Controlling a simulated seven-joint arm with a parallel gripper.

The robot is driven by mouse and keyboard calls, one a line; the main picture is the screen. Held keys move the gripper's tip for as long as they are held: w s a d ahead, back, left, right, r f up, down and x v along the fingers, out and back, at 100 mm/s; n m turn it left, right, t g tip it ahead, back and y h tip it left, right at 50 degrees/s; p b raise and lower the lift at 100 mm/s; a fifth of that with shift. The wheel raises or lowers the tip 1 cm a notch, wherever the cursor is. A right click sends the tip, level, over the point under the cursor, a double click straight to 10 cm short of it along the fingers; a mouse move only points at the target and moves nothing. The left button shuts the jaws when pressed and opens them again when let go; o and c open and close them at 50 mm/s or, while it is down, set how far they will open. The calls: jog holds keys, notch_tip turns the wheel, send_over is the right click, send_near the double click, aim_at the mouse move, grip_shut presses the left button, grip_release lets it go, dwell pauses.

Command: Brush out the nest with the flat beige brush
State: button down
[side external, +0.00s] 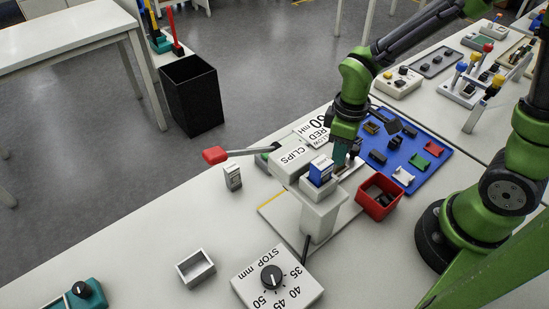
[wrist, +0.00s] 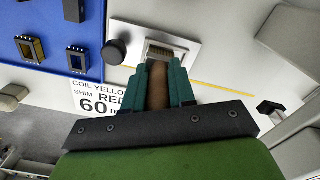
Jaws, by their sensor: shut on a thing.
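My gripper (wrist: 160,88) is shut on the brown handle of the flat brush (wrist: 158,84), between its teal fingers. The brush's beige bristle end points into the nest (wrist: 188,50), a pale metal block with a recess, in the wrist view. The bristles appear at or in the recess; contact is hard to tell. In the side external view my gripper (side external: 341,153) is low behind the press head marked CLIPS (side external: 299,154). That head and the blue-faced box (side external: 320,171) hide most of the nest and the brush there.
The press has a red-tipped lever (side external: 215,155) reaching left. A red bin (side external: 379,196) with dark parts stands close right of the press. A blue mat (side external: 426,168) with small parts lies behind it. A STOP dial (side external: 277,279) and an empty grey tray (side external: 196,267) are in front.

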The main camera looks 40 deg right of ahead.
jog(key=shift+a+f, duration=0.1)
jog(key=shift+a, duration=0.6)
jog(key=shift+d, duration=0.15)
jog(key=shift+d, duration=0.65)
jog(key=shift+a, duration=0.1)
jog(key=shift+a, duration=0.7)
jog(key=shift+d, duration=0.15)
